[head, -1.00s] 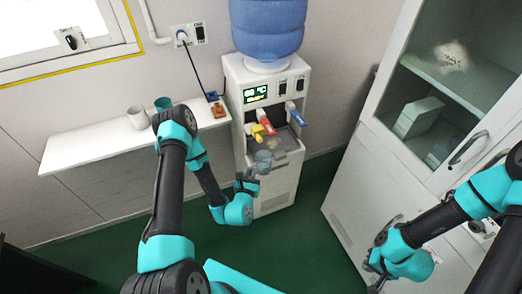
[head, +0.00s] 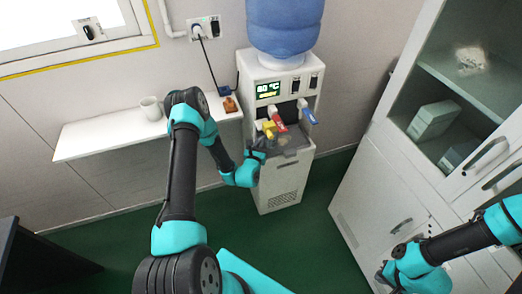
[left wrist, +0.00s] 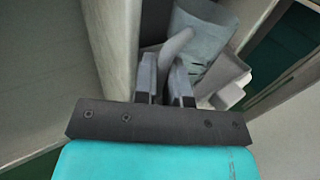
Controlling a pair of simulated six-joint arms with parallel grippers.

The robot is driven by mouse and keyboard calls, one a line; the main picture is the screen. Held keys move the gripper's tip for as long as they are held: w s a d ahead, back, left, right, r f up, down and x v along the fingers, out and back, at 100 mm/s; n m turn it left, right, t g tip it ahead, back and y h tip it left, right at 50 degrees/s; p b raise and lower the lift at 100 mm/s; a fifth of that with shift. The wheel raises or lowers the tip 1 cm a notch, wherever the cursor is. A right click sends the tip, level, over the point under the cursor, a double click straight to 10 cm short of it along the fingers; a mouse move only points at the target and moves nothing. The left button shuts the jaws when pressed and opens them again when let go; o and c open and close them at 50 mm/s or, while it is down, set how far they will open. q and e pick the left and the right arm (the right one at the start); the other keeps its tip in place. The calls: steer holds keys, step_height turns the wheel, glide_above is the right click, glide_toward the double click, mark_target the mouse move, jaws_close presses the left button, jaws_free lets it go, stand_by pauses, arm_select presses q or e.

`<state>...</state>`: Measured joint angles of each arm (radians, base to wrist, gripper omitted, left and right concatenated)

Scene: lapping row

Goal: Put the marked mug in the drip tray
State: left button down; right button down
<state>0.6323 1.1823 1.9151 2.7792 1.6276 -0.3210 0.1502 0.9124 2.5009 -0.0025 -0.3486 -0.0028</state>
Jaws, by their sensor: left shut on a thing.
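A grey mug (left wrist: 205,42) is held by its handle (left wrist: 176,46) between the fingers of my left gripper (left wrist: 166,80) in the left wrist view. In the head view my left gripper (head: 260,153) is at the front of the water dispenser, by the grey drip tray (head: 291,152). The mug is small and hard to separate from the tray there. I cannot tell whether it touches the tray. My right gripper (head: 385,273) is low in front of the cabinet, its fingers too unclear to judge.
The water dispenser (head: 284,190) has red, yellow and blue taps above the tray. A white mug (head: 151,107) stands on the wall shelf (head: 95,138) at left. A tall cabinet (head: 375,190) stands at right. Green floor lies open between dispenser and cabinet.

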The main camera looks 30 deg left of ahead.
arm_select(q)
steer(key=shift+f, duration=0.1)
steer(key=shift+f, duration=1.65)
steer(key=shift+f, duration=0.15)
steer(key=c, duration=1.2)
jaws_free()
steer(key=shift+s, duration=0.2)
steer(key=v, duration=1.1)
steer(key=shift+s+d, duration=0.2)
steer(key=shift+s, duration=0.1)
